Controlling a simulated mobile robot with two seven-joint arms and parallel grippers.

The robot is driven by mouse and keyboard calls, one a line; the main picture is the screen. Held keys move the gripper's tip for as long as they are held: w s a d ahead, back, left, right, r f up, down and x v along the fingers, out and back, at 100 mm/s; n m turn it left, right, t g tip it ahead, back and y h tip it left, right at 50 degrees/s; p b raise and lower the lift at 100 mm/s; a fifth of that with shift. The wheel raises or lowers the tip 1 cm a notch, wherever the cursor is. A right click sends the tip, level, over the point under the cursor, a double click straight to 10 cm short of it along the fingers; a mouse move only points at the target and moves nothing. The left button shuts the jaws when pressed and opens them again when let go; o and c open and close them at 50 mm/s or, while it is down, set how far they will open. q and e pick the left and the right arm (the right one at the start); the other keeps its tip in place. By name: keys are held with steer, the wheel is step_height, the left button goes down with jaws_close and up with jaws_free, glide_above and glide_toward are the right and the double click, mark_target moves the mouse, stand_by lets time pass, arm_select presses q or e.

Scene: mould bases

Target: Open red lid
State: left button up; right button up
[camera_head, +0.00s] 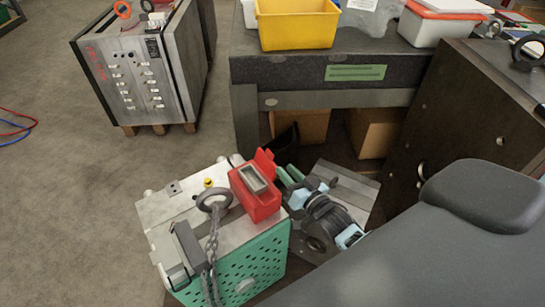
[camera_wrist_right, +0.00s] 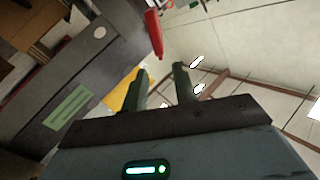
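A red box (camera_head: 258,203) sits on top of the metal mould base (camera_head: 160,212). Its red lid (camera_head: 265,164) appears raised along the box's far right edge, and a grey-framed opening shows in the box top. My right gripper (camera_head: 288,174) is just right of the lid, with its two dark green fingers apart and nothing between them. In the right wrist view the fingers (camera_wrist_right: 160,88) also stand apart, and a red part (camera_wrist_right: 153,34), likely the lid, shows beyond them. I cannot tell whether a finger touches the lid. My left gripper is not in view.
A metal eye ring with a chain (camera_head: 213,200) stands beside the red box. A dark workbench (camera_head: 290,70) with a yellow bin (camera_head: 296,25) is behind. Another mould block (camera_head: 135,75) stands on a pallet at the back left.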

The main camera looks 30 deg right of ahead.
mark_target(273, 155)
steer(key=shift+w+a, duration=0.15)
steer(key=shift+w, duration=1.75)
steer(key=shift+w+a, duration=0.15)
steer(key=shift+w, duration=1.75)
steer(key=shift+c, duration=0.5)
jaws_close()
